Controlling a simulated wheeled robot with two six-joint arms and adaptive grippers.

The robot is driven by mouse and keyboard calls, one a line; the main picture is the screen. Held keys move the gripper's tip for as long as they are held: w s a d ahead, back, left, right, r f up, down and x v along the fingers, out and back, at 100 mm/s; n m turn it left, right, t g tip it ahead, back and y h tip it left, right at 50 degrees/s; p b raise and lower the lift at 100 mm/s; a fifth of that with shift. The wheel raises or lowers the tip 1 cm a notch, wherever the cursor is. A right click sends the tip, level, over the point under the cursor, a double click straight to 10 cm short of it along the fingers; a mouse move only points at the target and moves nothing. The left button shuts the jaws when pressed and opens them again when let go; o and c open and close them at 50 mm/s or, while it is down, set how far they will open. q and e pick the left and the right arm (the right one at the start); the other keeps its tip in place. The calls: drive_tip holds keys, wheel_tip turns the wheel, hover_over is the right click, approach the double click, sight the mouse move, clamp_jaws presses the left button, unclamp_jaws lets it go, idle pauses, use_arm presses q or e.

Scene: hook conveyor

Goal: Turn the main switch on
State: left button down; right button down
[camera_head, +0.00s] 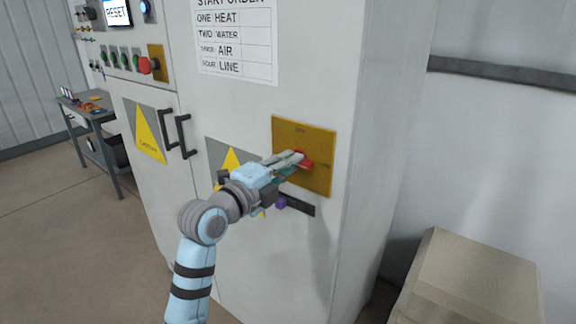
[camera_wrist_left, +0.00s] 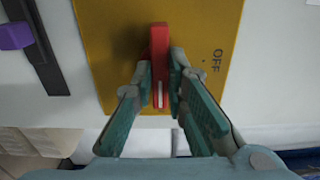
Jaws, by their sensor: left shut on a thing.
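The main switch is a red handle (camera_head: 305,163) on a yellow plate (camera_head: 322,184) on the cabinet's front. In the left wrist view the red handle (camera_wrist_left: 159,45) stands between the fingers, with its white line near the lower end. The word OFF on the yellow plate (camera_wrist_left: 108,25) lies to the handle's side, and the line does not point at it. In the head view the handle lies roughly level; a small label at the plate's right is too small to read. My left gripper (camera_head: 298,160) is shut on the handle. My right gripper is not in view.
A purple knob (camera_head: 281,203) on a black slotted strip (camera_head: 301,207) sits just below the plate. Black door handles (camera_head: 184,136) stick out to the left. A cardboard-coloured box (camera_head: 470,280) stands right of the cabinet (camera_head: 330,60). A small table (camera_head: 95,113) is far left.

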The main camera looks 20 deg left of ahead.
use_arm(q)
drive_tip(key=shift+f, duration=0.1)
drive_tip(key=c, duration=1.6)
unclamp_jaws()
drive_tip(key=v, duration=1.2)
drive_tip(key=shift+d, duration=0.1)
